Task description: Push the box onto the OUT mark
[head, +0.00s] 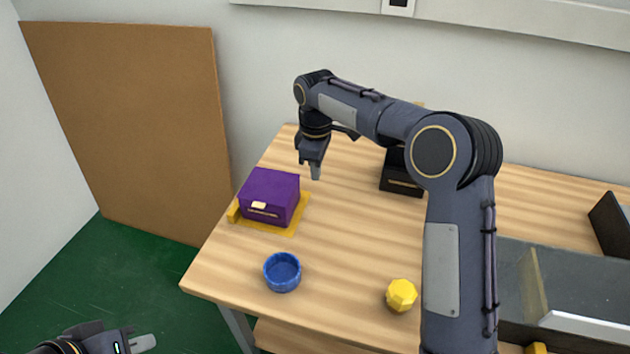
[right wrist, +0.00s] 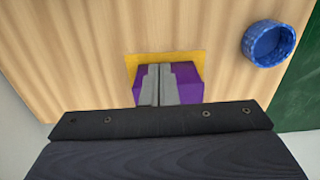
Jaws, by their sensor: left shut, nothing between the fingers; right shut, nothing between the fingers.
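A purple box (head: 270,194) with a pale tab and gold line on its front sits upright on a flat yellow mark (head: 292,228) near the table's left edge. The mark shows at the box's right and front; no lettering is readable on it. My right gripper (head: 315,172) is shut and empty, pointing down, just right of the box's back corner and apart from it in the head view. In the right wrist view, the shut fingers (right wrist: 158,85) cover the middle of the purple box (right wrist: 187,84). My left gripper (head: 142,343) is shut and empty at the lower left, off the table.
A small yellow block (head: 233,212) stands at the box's left. A blue bowl (head: 282,271) and a yellow faceted object (head: 401,295) stand in front. A black box (head: 401,176) is behind my right arm. A grey tray (head: 520,265) is at right. The table's middle is clear.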

